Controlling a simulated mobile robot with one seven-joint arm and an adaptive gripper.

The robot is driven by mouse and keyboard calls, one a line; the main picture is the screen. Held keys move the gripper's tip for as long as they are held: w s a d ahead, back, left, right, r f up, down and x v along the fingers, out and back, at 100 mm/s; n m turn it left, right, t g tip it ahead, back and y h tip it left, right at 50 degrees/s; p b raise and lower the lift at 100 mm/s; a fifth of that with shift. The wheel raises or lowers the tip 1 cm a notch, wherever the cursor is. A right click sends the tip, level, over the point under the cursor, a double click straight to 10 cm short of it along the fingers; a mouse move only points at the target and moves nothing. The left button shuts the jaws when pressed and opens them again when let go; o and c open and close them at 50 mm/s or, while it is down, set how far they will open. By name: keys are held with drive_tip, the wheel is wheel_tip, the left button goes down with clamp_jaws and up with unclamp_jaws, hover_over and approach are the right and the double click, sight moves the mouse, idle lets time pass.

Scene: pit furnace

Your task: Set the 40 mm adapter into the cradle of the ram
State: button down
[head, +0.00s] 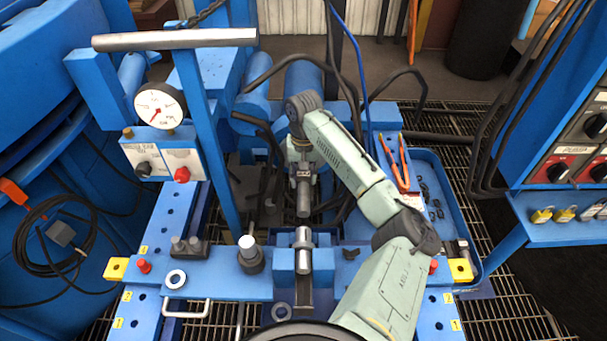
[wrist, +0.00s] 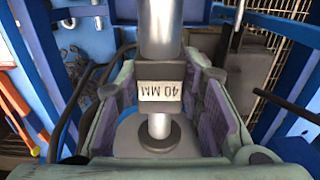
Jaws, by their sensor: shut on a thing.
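My gripper (head: 303,170) hangs over the middle of the blue frame. In the wrist view its two padded fingers (wrist: 160,105) are on either side of the 40 mm adapter (wrist: 160,78), shut on it. The adapter has a grey block with an upside-down "40 MM" label, a wide silver cylinder on one side and a thinner stem with a dark collar on the other. In the head view its silver cylinder (head: 303,200) shows at the gripper. Nearer the front, another silver cylinder (head: 303,258) lies between blue blocks (head: 284,263). I cannot clearly tell the ram's cradle.
A black stand with a silver post (head: 250,257) and a washer (head: 176,279) are left on the blue crossbar (head: 215,283). A gauge (head: 160,107) on a post stands at left. A blue tray (head: 440,185) and orange-handled pliers (head: 396,165) are at right. Hoses loop behind the gripper.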

drive_tip(key=shift+f+b, duration=0.65)
drive_tip(key=shift+f, duration=0.95)
drive_tip(key=shift+p, duration=0.75)
idle(0.3)
drive_tip(key=shift+f, duration=0.85)
idle(0.3)
drive_tip(key=c, duration=1.3)
unclamp_jaws()
drive_tip(key=o, duration=0.3)
drive_tip(key=shift+f, duration=0.1)
wheel_tip(320, 180, up, 12)
drive_tip(key=shift+r, duration=0.1)
